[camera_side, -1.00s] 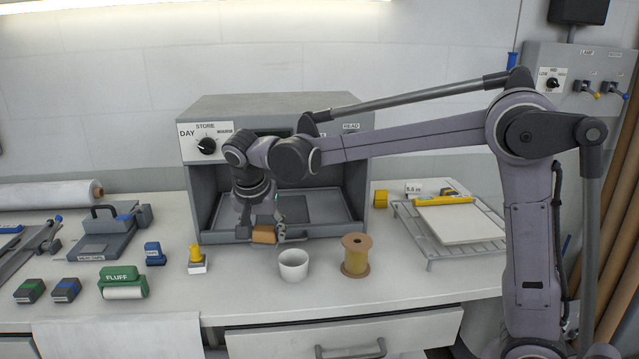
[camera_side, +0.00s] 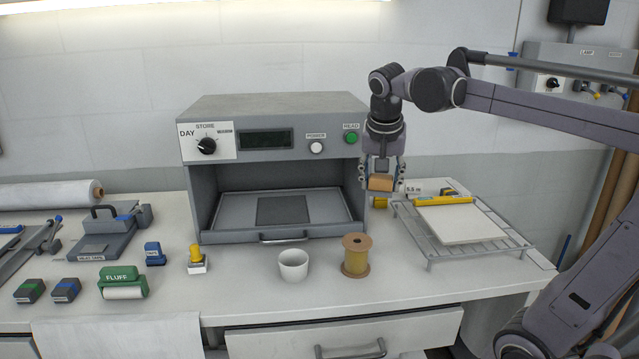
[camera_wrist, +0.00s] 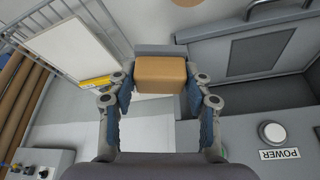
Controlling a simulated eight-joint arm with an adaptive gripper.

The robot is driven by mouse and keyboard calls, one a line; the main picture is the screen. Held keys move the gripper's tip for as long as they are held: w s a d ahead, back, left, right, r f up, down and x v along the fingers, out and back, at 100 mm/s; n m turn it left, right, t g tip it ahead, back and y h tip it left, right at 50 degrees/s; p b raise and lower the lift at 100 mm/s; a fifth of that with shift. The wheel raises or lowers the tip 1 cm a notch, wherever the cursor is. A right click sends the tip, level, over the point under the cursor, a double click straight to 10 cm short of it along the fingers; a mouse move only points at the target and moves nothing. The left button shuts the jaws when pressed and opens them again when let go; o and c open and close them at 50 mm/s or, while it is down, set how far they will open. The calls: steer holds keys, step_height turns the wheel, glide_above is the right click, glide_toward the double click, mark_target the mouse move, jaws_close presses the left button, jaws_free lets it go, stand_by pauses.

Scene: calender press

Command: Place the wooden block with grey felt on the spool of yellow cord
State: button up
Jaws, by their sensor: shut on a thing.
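The wooden block (camera_side: 381,184) is held between the fingers of my gripper (camera_side: 382,172), which is shut on it in the air. The block also shows in the wrist view (camera_wrist: 161,74), tan and boxy, between both fingers; a grey strip behind its far edge may be the felt. The spool of yellow cord (camera_side: 355,258) stands upright on the bench, with brown flanges. My gripper is above and a little to the right of the spool in the side view. A round tan top at the upper edge of the wrist view (camera_wrist: 186,2) looks like the spool's flange.
The grey press (camera_side: 280,120) with an open bay stands behind and left. A white cup (camera_side: 293,266) stands left of the spool. A wire rack (camera_side: 430,262) with a white board (camera_side: 462,223) is at the right.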

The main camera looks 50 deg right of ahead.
steer(key=s+d+r, duration=0.1)
steer(key=s+d, duration=0.2)
steer(key=s, duration=0.4)
glide_above(358, 237)
steer(key=a, duration=0.2)
steer(key=f, duration=0.6)
steer(key=shift+s+d+f, duration=0.25)
steer(key=shift+s+f, duration=0.1)
steer(key=shift+f, duration=2.05)
steer(key=shift+f, duration=0.15)
steer(key=o, duration=1.1)
steer(key=shift+o, duration=0.2)
